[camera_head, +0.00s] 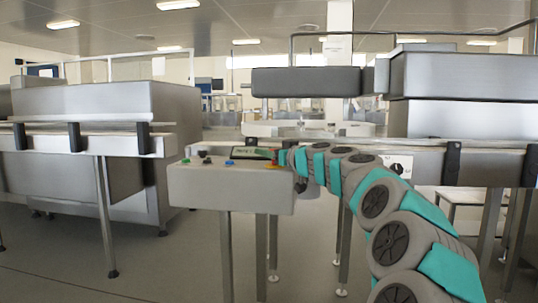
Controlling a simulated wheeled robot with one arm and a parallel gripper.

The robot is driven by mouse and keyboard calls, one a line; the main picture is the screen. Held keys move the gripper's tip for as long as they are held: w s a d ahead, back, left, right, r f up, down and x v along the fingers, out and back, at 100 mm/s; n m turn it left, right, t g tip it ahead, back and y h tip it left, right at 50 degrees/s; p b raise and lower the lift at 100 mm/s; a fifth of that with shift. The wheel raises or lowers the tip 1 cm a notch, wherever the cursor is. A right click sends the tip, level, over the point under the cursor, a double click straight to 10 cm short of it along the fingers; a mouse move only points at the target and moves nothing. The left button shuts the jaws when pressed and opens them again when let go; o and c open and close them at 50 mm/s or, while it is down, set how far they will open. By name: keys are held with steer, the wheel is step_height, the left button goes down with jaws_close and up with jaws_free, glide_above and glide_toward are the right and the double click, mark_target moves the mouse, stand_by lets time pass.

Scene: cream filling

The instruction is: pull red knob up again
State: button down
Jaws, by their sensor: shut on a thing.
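The red knob (272,167) shows as a small red-orange patch on the top right of the grey control box (230,194). Most of it is hidden by the end of my arm. My gripper (279,160) is at the knob, small and partly covered by my own wrist. It is shut on the red knob. How high the knob stands cannot be told from this view.
The box top also carries a small display (251,152), a blue button (230,163), black knobs (207,160) and a green button (186,162). A conveyor machine (110,105) stands at left, another (460,75) at right. Open floor (170,265) lies in front.

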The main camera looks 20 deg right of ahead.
mark_target(286, 169)
steer(key=shift+c, duration=1.4)
jaws_free()
steer(key=shift+r, duration=0.15)
steer(key=s, duration=0.3)
steer(key=s+d+b, duration=0.1)
steer(key=s, duration=0.2)
steer(key=shift+s+d+r, duration=0.1)
steer(key=shift+s+d, duration=0.1)
steer(key=shift+s, duration=0.1)
steer(key=shift+s+d, duration=0.1)
steer(key=shift+s, duration=0.45)
